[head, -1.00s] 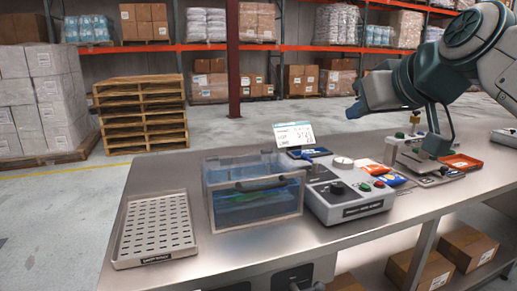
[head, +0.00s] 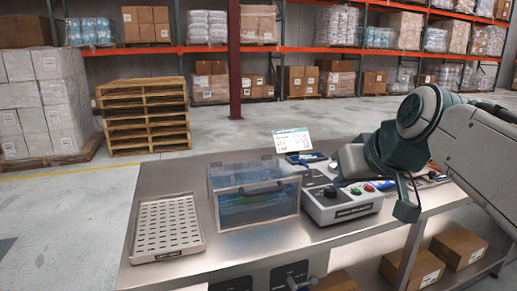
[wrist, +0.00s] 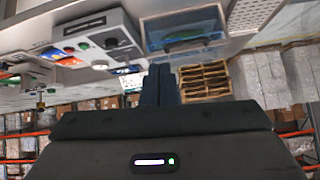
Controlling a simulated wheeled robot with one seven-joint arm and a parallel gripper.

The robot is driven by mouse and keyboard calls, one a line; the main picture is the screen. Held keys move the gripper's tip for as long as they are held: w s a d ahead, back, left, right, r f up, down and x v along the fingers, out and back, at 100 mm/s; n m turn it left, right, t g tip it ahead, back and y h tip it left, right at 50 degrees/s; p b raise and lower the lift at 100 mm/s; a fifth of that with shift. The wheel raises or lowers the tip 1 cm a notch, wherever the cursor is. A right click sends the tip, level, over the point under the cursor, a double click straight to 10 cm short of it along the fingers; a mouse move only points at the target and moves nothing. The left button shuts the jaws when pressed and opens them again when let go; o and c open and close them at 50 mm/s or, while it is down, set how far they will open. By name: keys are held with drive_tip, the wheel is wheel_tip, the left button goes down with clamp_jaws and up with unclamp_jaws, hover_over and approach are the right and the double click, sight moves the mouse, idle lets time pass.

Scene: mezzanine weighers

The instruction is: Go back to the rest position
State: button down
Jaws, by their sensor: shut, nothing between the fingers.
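My gripper (wrist: 160,85) points forward in the wrist view, its two dark fingers together with nothing between them. In the head view my gripper (head: 342,162) hangs above the grey control box at the right part of the steel table, and part of that box is hidden behind it. The wrist view is upside down, with the table at the top and the shelving below.
The steel table (head: 250,246) bears a perforated tray (head: 166,228), a clear lidded tank (head: 256,206) of blue liquid, the control box (head: 343,208) and a small display sign (head: 292,139). Pallets (head: 143,115) and racking stand behind. The floor beyond is open.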

drive_tip(key=s+f+m+g+h+p, duration=0.2)
drive_tip(key=s+f+g+p, duration=0.3)
drive_tip(key=s+f+p, duration=0.5)
drive_tip(key=shift+s+a+f+m+g+h, duration=0.35)
drive_tip(key=shift+s+f, duration=0.95)
drive_tip(key=shift+f, duration=0.7)
